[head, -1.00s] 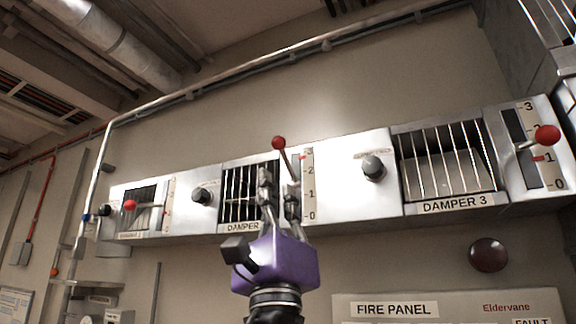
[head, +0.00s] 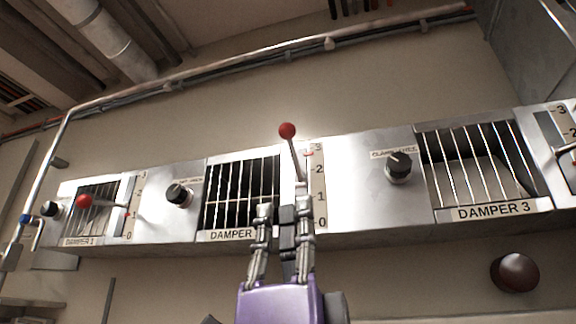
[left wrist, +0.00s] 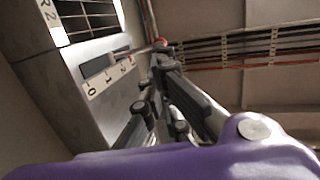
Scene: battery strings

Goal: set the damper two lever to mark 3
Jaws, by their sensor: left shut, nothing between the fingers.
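The damper two lever is a thin rod with a red ball (head: 287,130), tilted up in its slot beside the DAMPER 2 grille (head: 240,192). Its ball stands above the top of the 0-to-3 scale (head: 319,190), and a small red pointer lies level with about mark 3. The lever's red ball also shows in the left wrist view (left wrist: 160,43). My left gripper (head: 284,208), with a purple body, is shut and empty, in front of the slot's lower part and below the ball. Its fingers partly hide the slot and the DAMPER label. My right gripper is out of view.
Dark knobs (head: 398,167) (head: 179,195) stick out on both sides of damper two. The damper one lever's red ball (head: 84,201) is at left, the damper 3 grille (head: 480,165) at right. A round dark red button (head: 515,272) is below.

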